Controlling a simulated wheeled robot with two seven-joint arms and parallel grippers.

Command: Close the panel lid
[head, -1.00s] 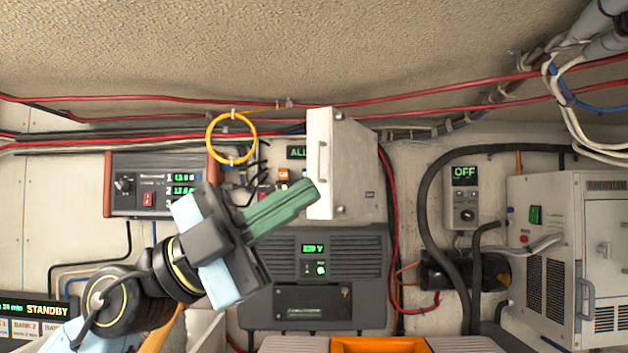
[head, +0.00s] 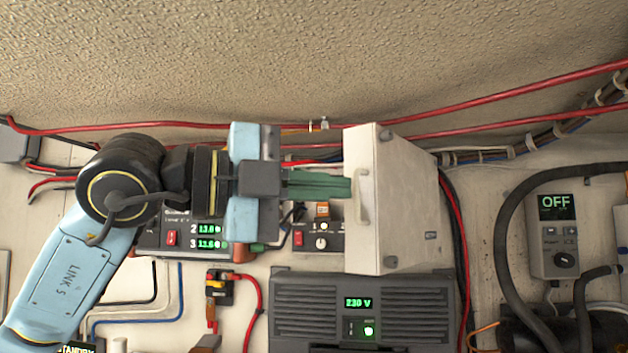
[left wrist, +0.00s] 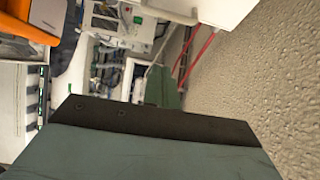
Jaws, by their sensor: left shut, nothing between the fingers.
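The panel lid (head: 405,205) is a pale box-like door with a handle (head: 362,195) near its left edge. It stands open, jutting out from the wall panel. My left gripper (head: 335,186) comes in level from the left, its green fingers shut and empty. The fingertips are at the lid's left edge beside the handle; I cannot tell whether they touch it. The gripper hides part of the panel behind. My right gripper is not in view.
A dark inverter unit (head: 365,310) reading 230 V sits below the lid. Red cables (head: 480,110) run along the wall above. A control box reading OFF (head: 555,235) and a thick black hose (head: 505,225) are at right.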

